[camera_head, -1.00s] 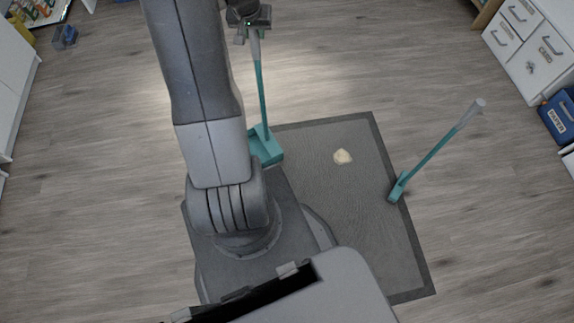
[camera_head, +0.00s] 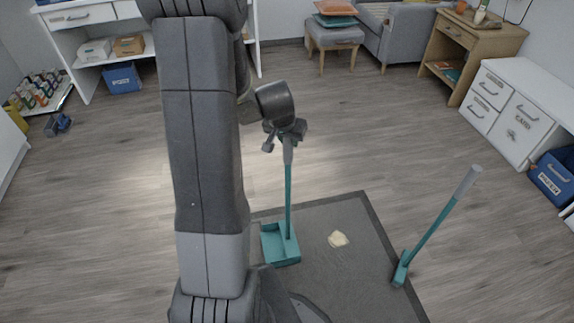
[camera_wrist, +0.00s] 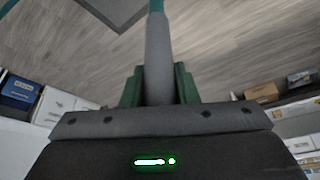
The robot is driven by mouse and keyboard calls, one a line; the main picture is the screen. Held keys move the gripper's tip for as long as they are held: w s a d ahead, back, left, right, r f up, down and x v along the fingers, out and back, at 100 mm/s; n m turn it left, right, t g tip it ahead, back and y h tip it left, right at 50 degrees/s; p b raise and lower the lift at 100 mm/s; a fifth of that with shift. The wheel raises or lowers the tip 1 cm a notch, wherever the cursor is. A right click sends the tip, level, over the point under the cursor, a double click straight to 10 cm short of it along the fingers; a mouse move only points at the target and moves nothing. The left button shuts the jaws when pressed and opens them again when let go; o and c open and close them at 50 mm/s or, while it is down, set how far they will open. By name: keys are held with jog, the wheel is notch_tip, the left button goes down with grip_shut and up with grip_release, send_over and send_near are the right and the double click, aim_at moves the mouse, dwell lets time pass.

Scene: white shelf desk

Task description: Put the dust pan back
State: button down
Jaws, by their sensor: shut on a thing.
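The dust pan (camera_head: 280,246) has a teal tray and a long upright teal handle with a grey top end. My gripper (camera_head: 287,138) is shut on the grey top of that handle. The tray is at the far left corner of the dark mat, and I cannot tell whether it touches the floor. In the wrist view the grey handle (camera_wrist: 158,60) runs between the green finger pads, and the tray is out of sight.
A teal broom (camera_head: 432,232) stands tilted at the mat's right edge. A pale crumpled scrap (camera_head: 338,239) lies on the mat (camera_head: 335,275). White drawers (camera_head: 515,110) and a blue bin (camera_head: 553,176) stand at right. A white shelf desk (camera_head: 90,65) is at back left. The middle floor is clear.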

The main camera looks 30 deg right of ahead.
aim_at(288, 151)
jog(key=shift+f+b, duration=1)
jog(key=shift+f, duration=1.6)
jog(key=shift+f, duration=0.2)
jog(key=c, duration=1.1)
grip_release()
jog(key=shift+r, duration=0.15)
jog(key=shift+r, duration=0.3)
jog(key=p+v, duration=0.3)
jog(key=v, duration=0.8)
jog(key=shift+s+a+r, duration=0.1)
jog(key=shift+a+r, duration=0.05)
jog(key=shift+r, duration=0.05)
jog(key=shift+f, duration=0.1)
